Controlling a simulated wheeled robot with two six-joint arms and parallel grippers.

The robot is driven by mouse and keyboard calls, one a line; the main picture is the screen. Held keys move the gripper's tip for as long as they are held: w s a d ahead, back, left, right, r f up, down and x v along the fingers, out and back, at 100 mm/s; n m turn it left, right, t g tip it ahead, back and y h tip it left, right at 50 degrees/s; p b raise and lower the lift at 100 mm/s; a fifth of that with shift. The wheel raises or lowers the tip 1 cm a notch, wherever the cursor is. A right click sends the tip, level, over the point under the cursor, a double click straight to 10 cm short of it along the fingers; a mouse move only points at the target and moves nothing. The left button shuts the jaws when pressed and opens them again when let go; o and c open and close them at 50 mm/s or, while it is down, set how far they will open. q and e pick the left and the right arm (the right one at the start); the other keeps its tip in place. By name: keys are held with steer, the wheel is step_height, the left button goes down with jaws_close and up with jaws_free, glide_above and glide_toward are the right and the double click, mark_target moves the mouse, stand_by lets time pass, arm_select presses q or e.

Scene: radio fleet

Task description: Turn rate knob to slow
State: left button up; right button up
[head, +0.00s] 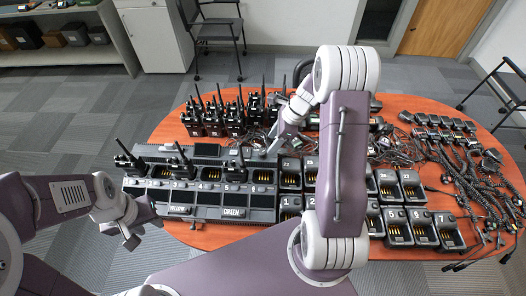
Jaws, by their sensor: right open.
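The rate knob is too small or hidden to make out in the head view. A long dark multi-bay charger (248,213) with numbered slots and "YELLOW" and "GREEN" labels lies on the table, with several radios upright in its bays. My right gripper (275,148) is open at the back right corner of this charger, pointing down-left; whether it touches anything cannot be told. My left gripper (140,232) is off the charger's left end, near the table's front left edge, apart from the radios. Its fingers are too unclear to judge.
An orange oval table (172,127) carries a cluster of radios (213,120) at the back, single charger cups (396,225) at right front, and tangled cables with speaker mics (462,172) at far right. My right arm hides the table's middle. Chairs (217,30) stand behind.

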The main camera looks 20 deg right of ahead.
mark_target(262, 152)
steer(key=x, duration=0.2)
steer(key=w+x, duration=0.1)
steer(key=x, duration=0.3)
steer(key=shift+w+a+f, duration=0.1)
steer(key=shift+w+f, duration=0.2)
steer(key=shift+w, duration=0.05)
steer(key=shift+f, duration=0.4)
steer(key=shift+s+a+f, duration=0.15)
steer(key=shift+s+a, duration=0.05)
steer(key=shift+s, duration=0.1)
steer(key=shift+w+a, duration=0.1)
steer(key=shift+w, duration=0.1)
steer(key=shift+f, duration=0.1)
steer(key=c, duration=0.4)
arm_select(q)
steer(key=shift+w+f, duration=0.4)
steer(key=shift+w, duration=0.3)
arm_select(e)
jaws_close()
